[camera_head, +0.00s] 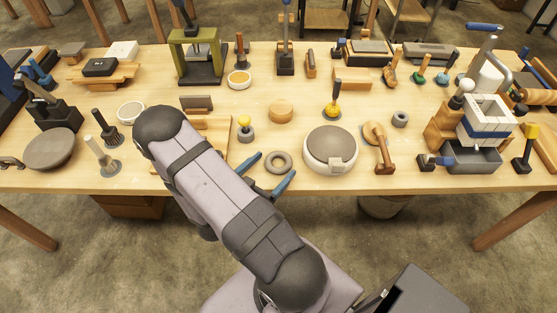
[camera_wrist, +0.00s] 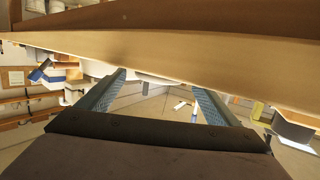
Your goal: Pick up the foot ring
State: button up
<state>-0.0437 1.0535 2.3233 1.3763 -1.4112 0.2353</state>
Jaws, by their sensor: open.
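A thick grey ring (camera_head: 270,167), which looks like the foot ring, lies flat near the front edge of the wooden table. In the head view my gripper (camera_head: 277,164) is open, with its two blue fingers on either side of the ring in the picture. I cannot tell the fingers' height above the table or any contact. In the wrist view my open gripper (camera_wrist: 158,82) shows two apart fingers with nothing seen held between them. The ring cannot be made out in that view.
A round grey-topped box (camera_head: 330,146) stands just right of the ring. A yellow-knobbed stamp (camera_head: 245,127) and a wooden disc (camera_head: 281,110) sit behind it. A smaller grey ring (camera_head: 400,119) lies farther right. The table (camera_head: 225,181) is crowded with tools at the back.

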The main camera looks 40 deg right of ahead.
jog(key=shift+x, duration=1)
jog(key=c, duration=1.2)
jog(key=shift+r, duration=0.25)
notch_tip(320, 180, up, 10)
jog(key=shift+f, duration=0.2)
